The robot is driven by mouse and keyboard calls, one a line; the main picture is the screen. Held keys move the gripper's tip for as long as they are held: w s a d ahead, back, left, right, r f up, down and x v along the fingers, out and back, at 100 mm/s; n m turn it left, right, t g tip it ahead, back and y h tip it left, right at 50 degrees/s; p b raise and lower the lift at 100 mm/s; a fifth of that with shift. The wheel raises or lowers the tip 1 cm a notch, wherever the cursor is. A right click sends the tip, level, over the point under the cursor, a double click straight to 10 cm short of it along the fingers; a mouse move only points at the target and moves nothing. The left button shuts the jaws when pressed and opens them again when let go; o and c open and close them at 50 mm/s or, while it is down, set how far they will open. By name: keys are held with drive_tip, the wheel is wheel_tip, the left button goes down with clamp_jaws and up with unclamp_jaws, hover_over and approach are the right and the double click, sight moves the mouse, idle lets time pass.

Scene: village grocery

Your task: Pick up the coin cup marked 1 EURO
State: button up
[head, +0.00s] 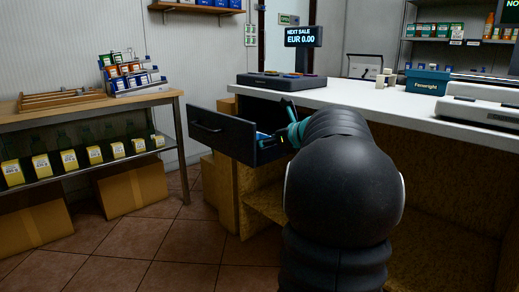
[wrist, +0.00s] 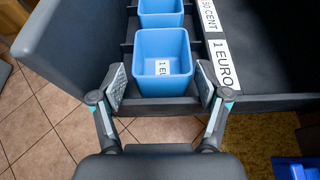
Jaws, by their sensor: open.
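The coin cup marked 1 EURO (wrist: 163,45) is a blue square cup in the wrist view, standing in the open drawer (wrist: 260,60). A white label inside it reads "1 E", the rest hidden. A white "1 EURO" strip (wrist: 221,65) lies on the drawer to its right. My gripper (wrist: 160,88) is open, its two fingers on either side of the cup's near part, with nothing held. I cannot tell whether the fingers touch the cup. In the head view my gripper (head: 286,134) is at the drawer (head: 222,130), and my arm hides most of the drawer's inside.
A second blue cup (wrist: 160,12) stands behind the first, near a "50 CENT" strip (wrist: 208,15). The white counter (head: 345,96) is above the drawer. A wooden table (head: 90,104) with goods is at the left, with free tiled floor (head: 150,245) between.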

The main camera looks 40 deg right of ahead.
drive_tip(key=x, duration=0.5)
drive_tip(key=shift+d+r+b, duration=0.1)
drive_tip(key=shift+r+b, duration=0.1)
drive_tip(key=shift+b, duration=0.1)
drive_tip(key=c, duration=0.7)
drive_tip(key=shift+r, duration=0.15)
